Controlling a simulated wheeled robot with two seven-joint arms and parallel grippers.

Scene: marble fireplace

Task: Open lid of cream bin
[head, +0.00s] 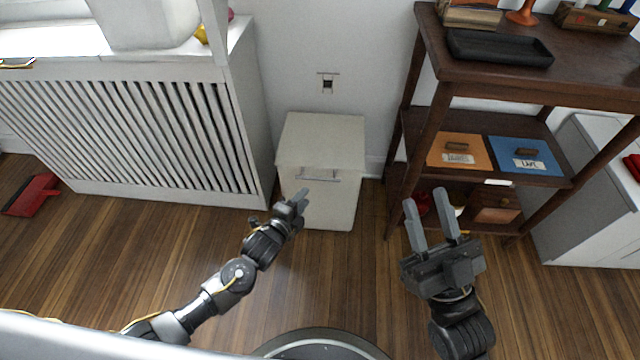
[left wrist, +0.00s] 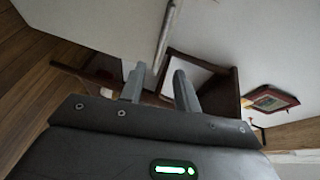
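The cream bin (head: 322,143) stands on the wood floor against the wall, between the slatted white cabinet and the dark shelf. Its lid looks closed. A metal bar handle (head: 318,176) runs across the upper front, and it also shows in the left wrist view (left wrist: 163,40). My left gripper (head: 301,196) is in front of the bin, just below the left part of the handle. In the left wrist view its fingers (left wrist: 158,85) are apart with nothing between them; the handle lies just beyond the tips. My right gripper (head: 429,212) is open and empty, to the right of the bin.
A white slatted cabinet (head: 150,130) stands close on the left. A red dustpan (head: 31,195) lies far left. Floor before the bin is clear.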

